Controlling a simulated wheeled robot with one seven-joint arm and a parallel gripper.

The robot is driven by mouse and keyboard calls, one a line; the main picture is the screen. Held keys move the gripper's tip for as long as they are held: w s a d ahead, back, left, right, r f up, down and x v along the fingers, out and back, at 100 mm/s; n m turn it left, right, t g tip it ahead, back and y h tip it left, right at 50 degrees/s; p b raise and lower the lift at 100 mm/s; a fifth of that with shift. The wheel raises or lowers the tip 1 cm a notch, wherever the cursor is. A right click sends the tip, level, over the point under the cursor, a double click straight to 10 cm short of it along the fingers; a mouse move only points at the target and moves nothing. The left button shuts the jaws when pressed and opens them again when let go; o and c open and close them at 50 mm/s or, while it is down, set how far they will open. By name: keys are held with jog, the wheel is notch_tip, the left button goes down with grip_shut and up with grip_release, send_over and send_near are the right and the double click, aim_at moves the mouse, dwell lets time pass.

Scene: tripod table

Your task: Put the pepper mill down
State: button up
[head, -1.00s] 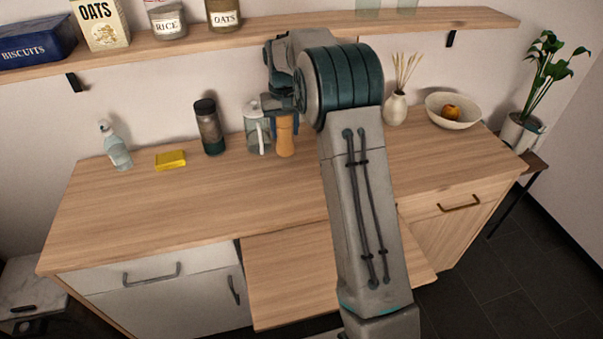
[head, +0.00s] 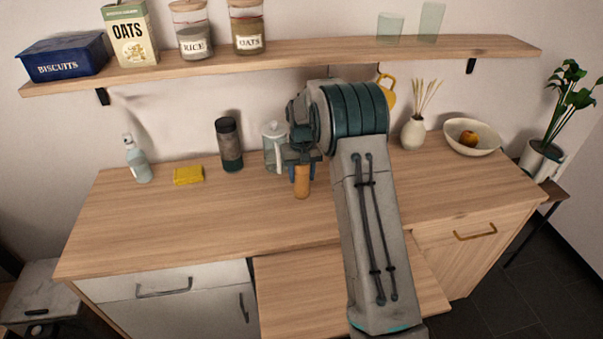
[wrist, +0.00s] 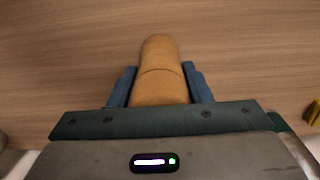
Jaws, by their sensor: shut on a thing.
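The pepper mill (head: 302,184) is a tan wooden cylinder with a rounded end. It is upright over the worktop, in front of the lidded glass jar. My gripper (head: 302,171) is shut on its upper part from above. In the wrist view the mill (wrist: 160,78) sits between the two blue fingers of my gripper (wrist: 160,88), with wood grain behind it. I cannot tell whether its base touches the wooden worktop (head: 200,225).
The lidded glass jar (head: 272,150) stands close behind left. A dark canister (head: 229,150), yellow sponge (head: 188,175) and spray bottle (head: 137,160) are farther left. A reed vase (head: 413,133) and fruit bowl (head: 490,142) are right. The front-left worktop is clear.

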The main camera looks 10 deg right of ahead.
jog(key=shift+f, duration=0.15)
jog(key=o, duration=1.1)
